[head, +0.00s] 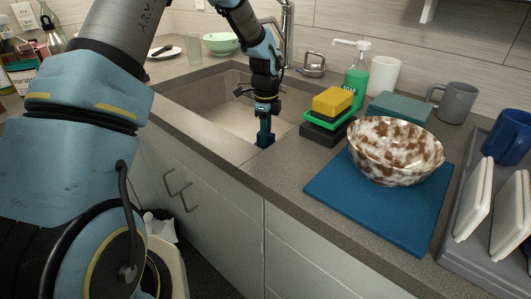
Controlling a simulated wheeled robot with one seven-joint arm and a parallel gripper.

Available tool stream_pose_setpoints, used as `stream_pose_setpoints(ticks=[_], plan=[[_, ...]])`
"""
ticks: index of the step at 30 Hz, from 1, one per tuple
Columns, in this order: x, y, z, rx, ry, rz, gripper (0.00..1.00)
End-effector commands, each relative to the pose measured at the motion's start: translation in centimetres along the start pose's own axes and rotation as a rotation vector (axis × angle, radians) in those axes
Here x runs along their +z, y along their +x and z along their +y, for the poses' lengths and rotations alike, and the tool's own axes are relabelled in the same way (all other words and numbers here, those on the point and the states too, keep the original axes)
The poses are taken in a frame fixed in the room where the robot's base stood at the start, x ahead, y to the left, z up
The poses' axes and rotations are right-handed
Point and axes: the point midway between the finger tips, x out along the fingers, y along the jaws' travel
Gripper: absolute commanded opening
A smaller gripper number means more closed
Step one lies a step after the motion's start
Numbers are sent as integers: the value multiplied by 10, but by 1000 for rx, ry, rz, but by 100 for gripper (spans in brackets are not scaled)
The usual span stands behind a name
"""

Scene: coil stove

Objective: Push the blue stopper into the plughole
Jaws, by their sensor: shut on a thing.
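My gripper (264,132) points down at the front right corner of the sink. It is shut on the small dark blue stopper (266,142), which shows at the fingertips. The stopper appears close to the sink's front rim, but I cannot tell whether it touches the rim or is above it. The sink (205,100) is a beige basin set in the grey counter. The plughole is not visible; the near part of the basin floor is hidden by the front rim.
A yellow sponge (332,101) on a green and black stack stands right of the sink, near a green soap bottle (356,82). A speckled bowl (396,155) sits on a blue mat (330,190). The faucet (288,30) rises behind. Bare counter lies front right of the gripper.

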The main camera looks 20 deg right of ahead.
Motion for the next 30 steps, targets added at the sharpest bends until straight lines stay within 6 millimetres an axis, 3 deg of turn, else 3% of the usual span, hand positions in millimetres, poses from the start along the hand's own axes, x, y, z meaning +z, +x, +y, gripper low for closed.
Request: stream_pose_setpoints(ticks=[15,26,27,30], plan=[[-1,55,1,1,1,0,0],[0,60,0,0,1,0,0],[0,60,0,0,1,0,32],[0,60,0,0,1,0,43]])
